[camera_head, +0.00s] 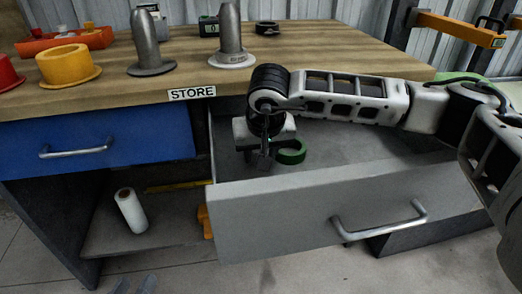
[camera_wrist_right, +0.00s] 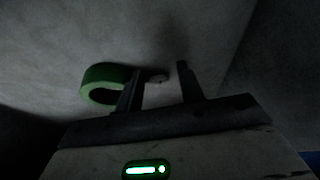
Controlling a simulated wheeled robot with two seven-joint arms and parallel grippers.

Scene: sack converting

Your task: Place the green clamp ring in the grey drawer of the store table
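The green clamp ring (camera_head: 293,156) lies in the open grey drawer (camera_head: 330,213) of the store table, toward its back left, on the drawer floor. My right gripper (camera_head: 262,160) reaches down into the drawer just left of the ring; its fingertips are dark and partly hidden in this view. In the right wrist view the fingers (camera_wrist_right: 160,88) stand apart with nothing between them. The ring (camera_wrist_right: 97,84) is outside them, beside the left finger; whether it touches cannot be told.
The wooden store table top (camera_head: 300,45) holds grey spouts (camera_head: 147,45), a yellow flanged cup (camera_head: 66,64) and an orange tray (camera_head: 62,40). The blue drawer (camera_head: 98,140) is shut. A white roll (camera_head: 131,210) stands on the shelf below. The drawer's right part is clear.

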